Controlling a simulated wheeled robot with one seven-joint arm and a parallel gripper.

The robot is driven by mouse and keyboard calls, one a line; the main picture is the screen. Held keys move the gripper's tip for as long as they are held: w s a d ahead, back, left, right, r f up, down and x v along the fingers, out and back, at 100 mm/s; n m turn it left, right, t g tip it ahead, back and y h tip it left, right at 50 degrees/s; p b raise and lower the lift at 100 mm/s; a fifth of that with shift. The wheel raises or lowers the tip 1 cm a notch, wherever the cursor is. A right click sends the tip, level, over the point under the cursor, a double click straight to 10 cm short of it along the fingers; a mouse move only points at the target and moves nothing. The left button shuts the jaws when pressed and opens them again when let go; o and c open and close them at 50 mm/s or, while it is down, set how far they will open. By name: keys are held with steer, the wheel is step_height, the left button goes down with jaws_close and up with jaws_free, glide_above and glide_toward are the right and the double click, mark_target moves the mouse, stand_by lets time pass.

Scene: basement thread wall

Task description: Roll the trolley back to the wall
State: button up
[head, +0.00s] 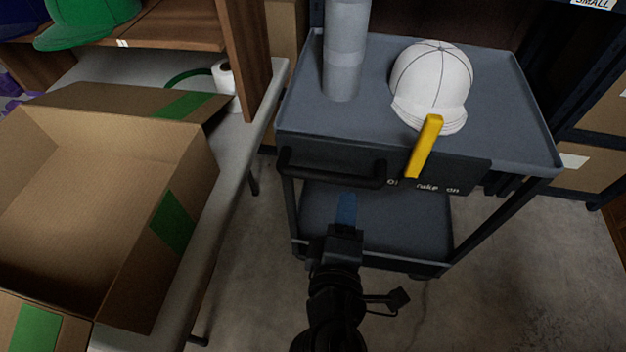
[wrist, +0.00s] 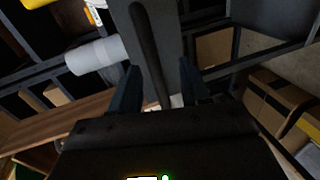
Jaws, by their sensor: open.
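The trolley (head: 512,138) is a grey two-shelf cart with a black handle (head: 330,172) at its front left. A yellow brake lever (head: 425,148) hangs tilted over the front panel. Its lower end covers part of the brake label, between "O…" on the left and "On" on the right. My gripper (head: 347,208) is open and empty, just below the handle in the head view. In the wrist view, the dark handle bar (wrist: 150,50) runs lengthwise between the open fingers (wrist: 158,88). I cannot tell whether either finger touches it.
A white cap (head: 435,80) and an upright grey roll (head: 343,55) stand on the trolley's top. A table (head: 232,160) with an open cardboard box (head: 178,195) is close on the left. Shelving with boxes (head: 590,165) stands at right. Concrete floor (head: 500,290) is clear at front right.

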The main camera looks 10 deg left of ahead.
mark_target(328, 181)
steer(key=w+a, duration=0.1)
steer(key=w, duration=0.1)
steer(key=w+a, duration=0.1)
steer(key=w, duration=0.2)
steer(key=w+a, duration=0.1)
steer(key=w, duration=0.2)
steer(key=shift+a+f+b, duration=0.25)
steer(key=shift+b, duration=0.05)
steer(key=shift+c, duration=0.3)
jaws_close()
